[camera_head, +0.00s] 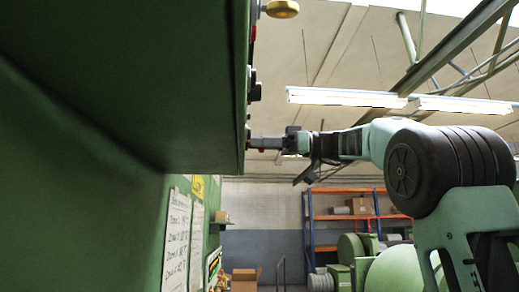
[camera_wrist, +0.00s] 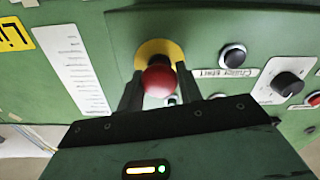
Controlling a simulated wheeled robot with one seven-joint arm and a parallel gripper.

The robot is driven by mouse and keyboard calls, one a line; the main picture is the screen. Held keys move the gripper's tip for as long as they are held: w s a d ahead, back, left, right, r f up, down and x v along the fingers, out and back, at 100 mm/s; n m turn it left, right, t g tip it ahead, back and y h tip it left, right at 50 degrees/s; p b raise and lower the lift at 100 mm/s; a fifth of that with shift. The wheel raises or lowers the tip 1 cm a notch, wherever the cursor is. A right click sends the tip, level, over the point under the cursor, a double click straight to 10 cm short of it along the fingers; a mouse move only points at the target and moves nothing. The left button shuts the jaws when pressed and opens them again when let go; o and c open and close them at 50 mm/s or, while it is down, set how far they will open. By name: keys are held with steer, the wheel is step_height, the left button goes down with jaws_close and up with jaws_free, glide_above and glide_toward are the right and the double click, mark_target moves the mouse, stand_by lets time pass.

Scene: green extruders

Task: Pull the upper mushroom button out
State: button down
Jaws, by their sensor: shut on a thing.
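A red mushroom button (camera_wrist: 159,82) with a yellow ring (camera_wrist: 150,50) behind it sits on the green panel in the wrist view. My gripper (camera_wrist: 158,88) has one finger on each side of the red head and is shut on it. In the head view my gripper (camera_head: 252,143) reaches left to the edge of the green cabinet (camera_head: 150,80), where its fingertips meet a small dark red part. The button is mostly hidden there. I cannot tell from these views whether it is the upper one.
A black push button (camera_wrist: 233,56) and a black rotary knob (camera_wrist: 287,85) stand right of my fingers. A red control (camera_wrist: 313,99) is at the far right. A white label strip (camera_wrist: 72,68) lies left. A yellow knob (camera_head: 282,9) sticks out high on the cabinet.

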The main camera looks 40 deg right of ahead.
steer(key=c, duration=0.9)
jaws_free()
steer(key=shift+s+d, duration=0.1)
steer(key=shift+b+v, duration=2)
steer(key=shift+v, duration=6.75)
